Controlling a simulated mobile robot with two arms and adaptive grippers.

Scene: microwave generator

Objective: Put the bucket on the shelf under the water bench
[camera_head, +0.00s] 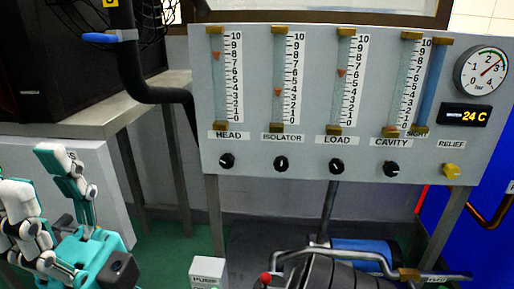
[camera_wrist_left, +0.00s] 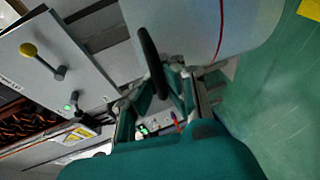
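In the left wrist view a large pale cylinder with a thin red line, which looks like the bucket (camera_wrist_left: 205,25), fills the top. Its black handle (camera_wrist_left: 150,55) runs down between the converging fingers of my left gripper (camera_wrist_left: 167,82), which looks shut on it. In the head view the water bench (camera_head: 240,85) has a grey panel of gauges on legs. A dark grey surface, perhaps the shelf (camera_head: 260,242), shows under it. The bucket is not visible in the head view.
A pump with a blue cylinder (camera_head: 362,252), pipes and a red-knobbed lever occupies the space under the bench's right part. A white pump box (camera_head: 207,271) stands before it. In the wrist view, a panel with a yellow-knobbed lever (camera_wrist_left: 45,60) is at left; green floor (camera_wrist_left: 270,100) is clear at right.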

